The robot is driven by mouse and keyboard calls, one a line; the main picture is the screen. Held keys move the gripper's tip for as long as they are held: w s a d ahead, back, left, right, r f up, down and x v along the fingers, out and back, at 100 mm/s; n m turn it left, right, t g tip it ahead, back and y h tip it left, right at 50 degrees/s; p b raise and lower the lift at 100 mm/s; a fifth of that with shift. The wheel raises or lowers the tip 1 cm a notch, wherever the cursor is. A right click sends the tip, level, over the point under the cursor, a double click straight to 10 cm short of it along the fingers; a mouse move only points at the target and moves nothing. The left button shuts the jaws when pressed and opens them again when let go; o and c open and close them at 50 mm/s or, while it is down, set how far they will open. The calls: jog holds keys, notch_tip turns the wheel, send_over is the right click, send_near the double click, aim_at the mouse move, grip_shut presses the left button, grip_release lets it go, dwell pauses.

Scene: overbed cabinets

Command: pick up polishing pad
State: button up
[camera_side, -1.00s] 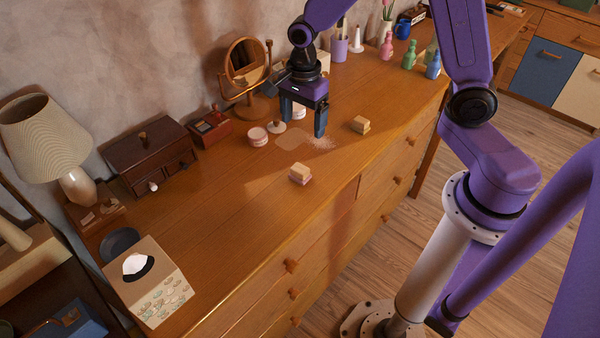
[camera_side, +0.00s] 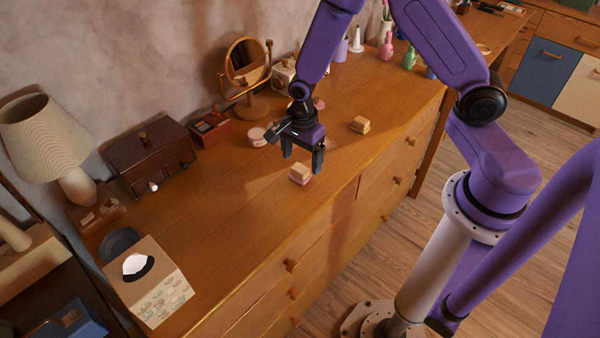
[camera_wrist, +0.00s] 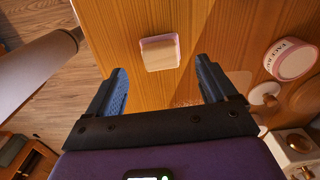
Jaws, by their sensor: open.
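A small tan block with a pink lower layer, which looks like the polishing pad (camera_side: 300,174), lies flat on the wooden dresser top near its front edge. In the wrist view the pad (camera_wrist: 160,52) shows ahead of and between my fingers, apart from both. My gripper (camera_side: 303,159) is open and empty, pointing down just above and behind the pad. In the wrist view my gripper (camera_wrist: 160,72) has its two blue fingers spread wider than the pad. A similar tan block (camera_side: 360,124) lies farther right on the dresser.
A pink round tin (camera_side: 257,137), a red box (camera_side: 210,128) and a round mirror (camera_side: 246,62) stand behind my gripper. A dark wooden chest (camera_side: 149,157) and a lamp (camera_side: 45,135) are at left. The dresser top (camera_side: 230,215) is clear left of the pad.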

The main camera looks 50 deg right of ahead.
aim_at(300, 168)
jog(key=shift+a+f, duration=0.15)
jog(key=shift+f, duration=0.9)
jog(key=shift+a+f, duration=0.15)
jog(key=shift+f, duration=0.9)
jog(key=c, duration=1.1)
jog(key=shift+r, duration=0.15)
